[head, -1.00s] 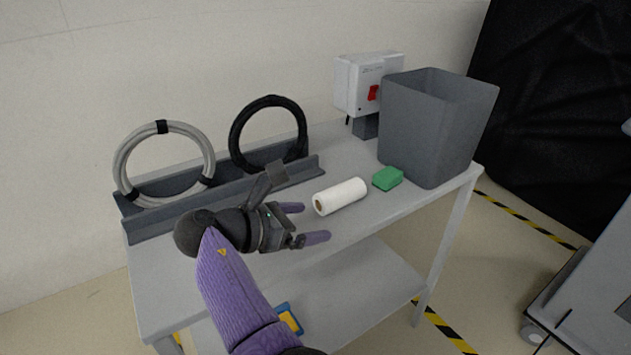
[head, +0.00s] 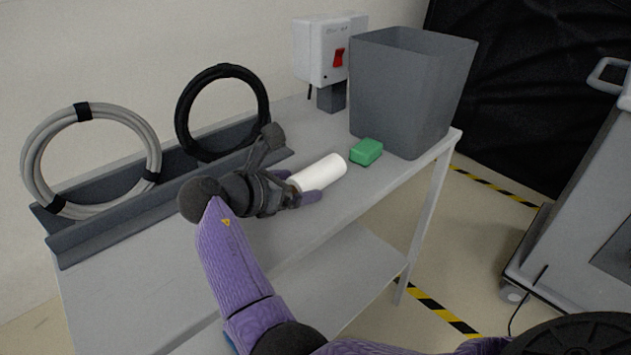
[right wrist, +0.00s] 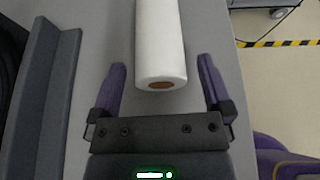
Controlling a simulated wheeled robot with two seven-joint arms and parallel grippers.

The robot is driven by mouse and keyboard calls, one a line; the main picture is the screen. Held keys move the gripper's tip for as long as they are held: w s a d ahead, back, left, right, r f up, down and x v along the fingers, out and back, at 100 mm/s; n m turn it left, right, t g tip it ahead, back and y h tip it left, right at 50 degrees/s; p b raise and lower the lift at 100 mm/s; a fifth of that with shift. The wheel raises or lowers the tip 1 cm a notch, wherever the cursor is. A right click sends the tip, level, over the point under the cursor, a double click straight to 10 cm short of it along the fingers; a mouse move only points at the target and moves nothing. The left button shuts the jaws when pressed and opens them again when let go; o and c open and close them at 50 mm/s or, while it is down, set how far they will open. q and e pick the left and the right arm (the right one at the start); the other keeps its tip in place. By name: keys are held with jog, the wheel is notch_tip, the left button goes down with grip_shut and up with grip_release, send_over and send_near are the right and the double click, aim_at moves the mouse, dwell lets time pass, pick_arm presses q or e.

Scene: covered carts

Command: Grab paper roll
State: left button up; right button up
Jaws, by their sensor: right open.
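The white paper roll (head: 321,171) lies on its side on the grey cart top (head: 190,250). In the right wrist view the roll (right wrist: 160,45) points its brown core end toward my gripper. My right gripper (head: 300,187) is open at the near end of the roll, with its purple fingers on either side of it. In the right wrist view the gripper (right wrist: 163,82) shows gaps between both fingers and the roll. Part of the roll's near end is hidden by the gripper in the head view. My left gripper is not in view.
A green sponge (head: 366,151) lies just beyond the roll, before a grey bin (head: 408,95). A white box with a red switch (head: 317,50) stands behind. A grey rack (head: 110,215) holds a grey cable coil (head: 30,160) and a black one (head: 182,115).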

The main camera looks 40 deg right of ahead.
jog(key=shift+r, duration=0.1)
jog(key=c, duration=0.5)
grip_shut()
